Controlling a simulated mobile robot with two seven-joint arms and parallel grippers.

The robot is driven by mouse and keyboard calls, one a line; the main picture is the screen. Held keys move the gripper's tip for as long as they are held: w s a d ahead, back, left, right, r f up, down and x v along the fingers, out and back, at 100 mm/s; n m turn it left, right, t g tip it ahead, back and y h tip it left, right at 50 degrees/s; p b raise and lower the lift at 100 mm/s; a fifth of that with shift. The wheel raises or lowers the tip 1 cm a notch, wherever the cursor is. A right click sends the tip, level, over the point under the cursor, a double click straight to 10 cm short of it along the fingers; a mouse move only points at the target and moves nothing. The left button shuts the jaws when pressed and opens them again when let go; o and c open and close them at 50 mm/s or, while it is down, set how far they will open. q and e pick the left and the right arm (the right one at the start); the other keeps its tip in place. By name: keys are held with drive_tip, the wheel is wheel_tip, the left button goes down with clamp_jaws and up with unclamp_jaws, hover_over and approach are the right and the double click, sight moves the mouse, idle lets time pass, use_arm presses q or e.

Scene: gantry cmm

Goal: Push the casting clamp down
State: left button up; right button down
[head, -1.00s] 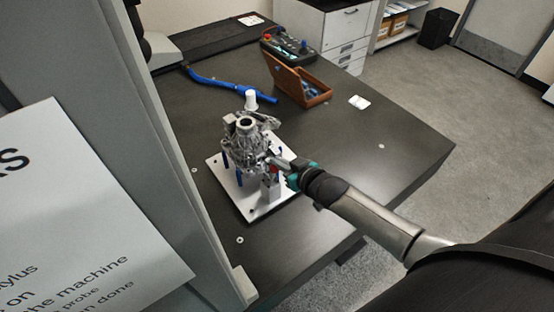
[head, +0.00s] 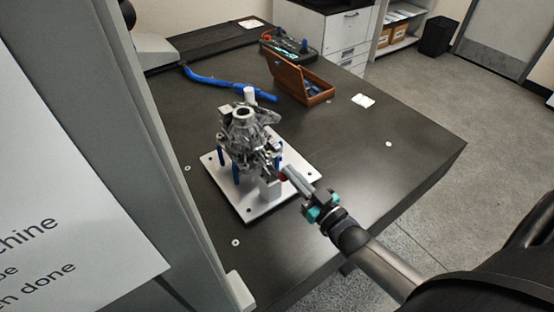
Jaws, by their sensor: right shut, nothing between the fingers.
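A grey metal casting (head: 246,135) stands on blue posts on a pale fixture plate (head: 222,178). The casting clamp (head: 269,189) is at the plate's front right, beside the casting, with a silver block and a small red part. Whether its lever is up or down is too small to tell. My right gripper (head: 291,174), grey with teal parts, reaches in from the lower right. It is shut and empty, its fingertips close to the clamp's red part; I cannot tell whether they touch. My left gripper is not in view.
The dark table (head: 350,165) is clear to the right of the plate. Behind are a blue arm-like tube (head: 225,88), an open wooden box (head: 305,82) and a control box (head: 288,47). A grey machine column (head: 160,150) with a printed sign (head: 60,200) blocks the left.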

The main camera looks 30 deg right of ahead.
wheel_tip(320, 180, down, 6)
drive_tip(key=s+t+b, duration=0.2)
drive_tip(key=t+b, duration=0.2)
drive_tip(key=b, duration=0.7)
drive_tip(key=shift+s+d+r+y, duration=0.2)
drive_tip(key=shift+s+r+y, duration=0.1)
drive_tip(key=shift+s, duration=0.1)
